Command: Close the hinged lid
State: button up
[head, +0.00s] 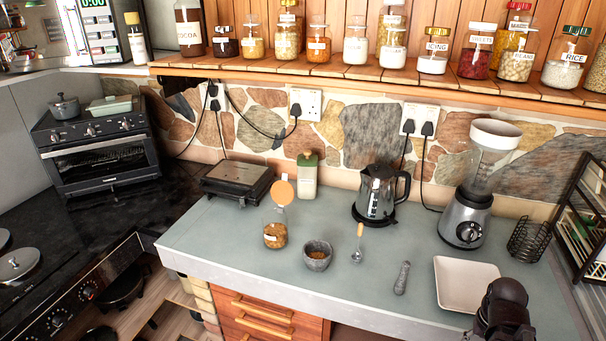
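A small glass jar (275,235) with brown contents and a white label stands upright on the grey-green counter. Its round tan lid (283,192) stands raised at the back of the jar's mouth, so the jar is open. The hinge itself is too small to make out. My gripper (505,312) is a dark shape at the bottom right, over the counter's front part and well to the right of the jar. Its fingertips cannot be made out, and nothing held shows.
A stone bowl (318,256), a spoon (358,244) and a grey-handled tool (402,278) lie between jar and gripper. A square plate (464,283) is beside my gripper. Behind stand a grill (238,182), a canister (307,176), a kettle (378,194) and a blender (470,215).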

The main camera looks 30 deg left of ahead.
aim_at(282, 192)
jog(key=z, duration=1.55)
jog(key=k, duration=1.2)
jog(key=u, duration=1.8)
